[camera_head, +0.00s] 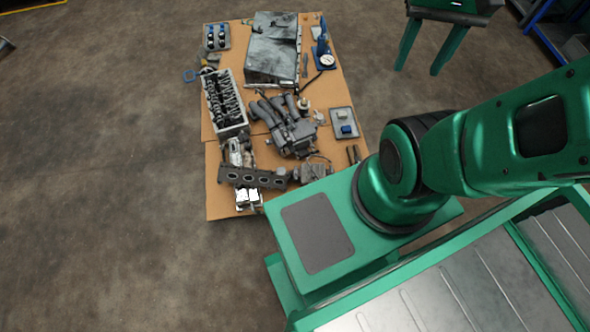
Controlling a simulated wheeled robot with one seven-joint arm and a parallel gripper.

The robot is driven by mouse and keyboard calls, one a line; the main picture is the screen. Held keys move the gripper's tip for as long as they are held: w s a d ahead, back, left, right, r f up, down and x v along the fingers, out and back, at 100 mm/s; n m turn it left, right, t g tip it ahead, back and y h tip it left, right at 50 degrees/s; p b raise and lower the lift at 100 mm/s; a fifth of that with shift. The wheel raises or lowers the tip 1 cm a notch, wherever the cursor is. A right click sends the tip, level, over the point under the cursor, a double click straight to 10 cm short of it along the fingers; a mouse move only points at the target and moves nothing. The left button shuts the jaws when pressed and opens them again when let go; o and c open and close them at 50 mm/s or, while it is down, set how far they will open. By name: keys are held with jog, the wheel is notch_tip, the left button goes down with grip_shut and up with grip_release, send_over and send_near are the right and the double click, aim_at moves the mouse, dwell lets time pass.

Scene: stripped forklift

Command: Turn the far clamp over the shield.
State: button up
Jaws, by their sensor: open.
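I cannot make out the far clamp or the shield for certain in the head view. A grey, worn metal cover or box (273,47) lies at the far end of the cardboard-covered table. It may be the shield, but I cannot tell. Several small parts lie beside it, too small to tell whether one is a clamp. My green arm reaches out of the picture at the right. My gripper is outside the view.
The brown table top (224,199) is crowded with a dark engine part (293,135), a cylinder head (224,104), a grey tray (343,123) and a blue-based gauge (325,60). A green-legged stand (450,45) is at the upper right. The concrete floor (100,170) at left is clear.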

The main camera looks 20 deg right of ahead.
jog(key=shift+h, duration=0.4)
jog(key=w+f, duration=0.1)
jog(key=w, duration=0.2)
jog(key=w+f, duration=0.2)
jog(key=w, duration=0.1)
jog(key=w+d+f, duration=0.1)
jog(key=w, duration=0.2)
jog(key=shift+w+f, duration=0.15)
jog(key=shift+f, duration=0.2)
jog(key=c, duration=0.4)
jog(key=w+a+f+n, duration=0.1)
jog(key=w+a+f, duration=0.1)
jog(key=w+f, duration=0.7)
jog(key=w+a+f, duration=0.3)
jog(key=w+f, duration=0.3)
jog(key=f, duration=0.5)
send_near(296, 169)
jog(key=shift+n+y, duration=0.4)
jog(key=f, duration=0.8)
jog(key=shift+d+f, duration=0.2)
jog(key=shift+d, duration=0.15)
jog(key=shift+c, duration=0.3)
grip_shut()
